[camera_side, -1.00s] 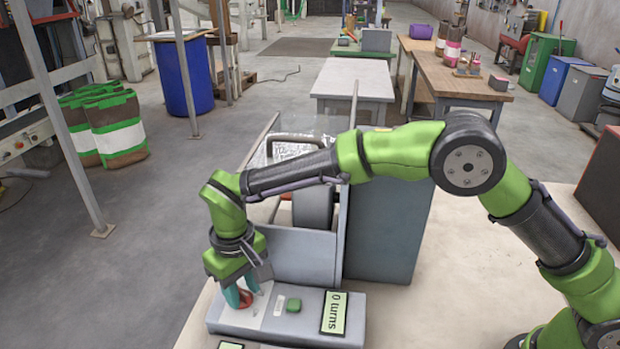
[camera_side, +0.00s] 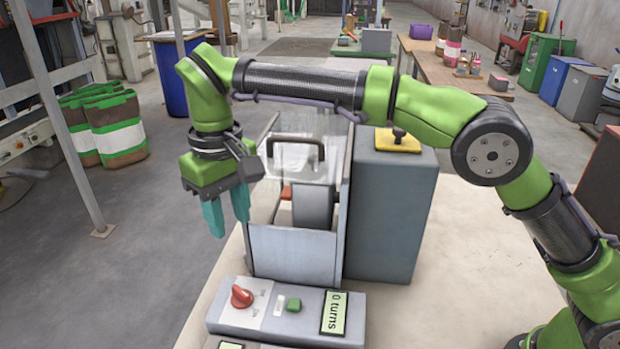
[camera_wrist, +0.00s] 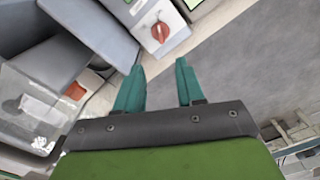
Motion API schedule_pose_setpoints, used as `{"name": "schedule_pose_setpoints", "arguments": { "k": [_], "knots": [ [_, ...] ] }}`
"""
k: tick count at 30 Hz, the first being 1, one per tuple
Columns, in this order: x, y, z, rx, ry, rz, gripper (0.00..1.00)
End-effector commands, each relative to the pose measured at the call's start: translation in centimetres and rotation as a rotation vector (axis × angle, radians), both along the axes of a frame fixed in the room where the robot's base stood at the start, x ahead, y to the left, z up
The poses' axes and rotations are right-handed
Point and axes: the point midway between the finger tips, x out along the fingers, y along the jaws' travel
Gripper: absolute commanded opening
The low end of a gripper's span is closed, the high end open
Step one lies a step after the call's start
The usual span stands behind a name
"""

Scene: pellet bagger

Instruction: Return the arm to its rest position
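My gripper (camera_side: 228,213) is raised in the air to the left of the bagging machine, above and behind the control panel (camera_side: 255,321). Its two teal fingers are apart with nothing between them; they also show in the wrist view (camera_wrist: 158,88). The red knob (camera_side: 241,296) sits on the panel below the gripper, clear of the fingers. It also shows in the wrist view (camera_wrist: 160,32), ahead of the fingertips. A green button (camera_side: 293,305) and a display (camera_side: 335,312) reading "0 turns" are beside it.
The machine has a clear cover with a dark handle (camera_side: 296,140) and a tall grey cabinet (camera_side: 392,210) with a yellow-based switch (camera_side: 398,140) on top. A blue barrel (camera_side: 171,85) and sacks (camera_side: 117,125) stand on the floor at left. The air around the gripper looks free.

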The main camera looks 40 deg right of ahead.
Motion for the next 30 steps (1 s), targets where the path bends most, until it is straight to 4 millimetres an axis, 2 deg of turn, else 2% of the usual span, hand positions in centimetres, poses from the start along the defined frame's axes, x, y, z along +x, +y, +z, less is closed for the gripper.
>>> {"name": "schedule_pose_setpoints", "arguments": {
  "k": [9,13,17,24,27,30],
  "knots": [
    [0.0,-0.1,0.1,-0.001,0.000,-0.002,0.38],
    [-0.5,-1.5,0.7,0.002,0.021,-0.091,0.38],
    [-2.5,-5.4,1.9,0.002,0.086,-0.353,0.38],
    [-9.6,-13.9,3.4,-0.023,0.225,-0.953,0.38],
    [-12.5,-17.4,3.6,0.019,0.217,-1.072,0.38],
    [-14.4,-20.2,3.4,0.115,0.138,-1.041,0.38]
  ]
}}
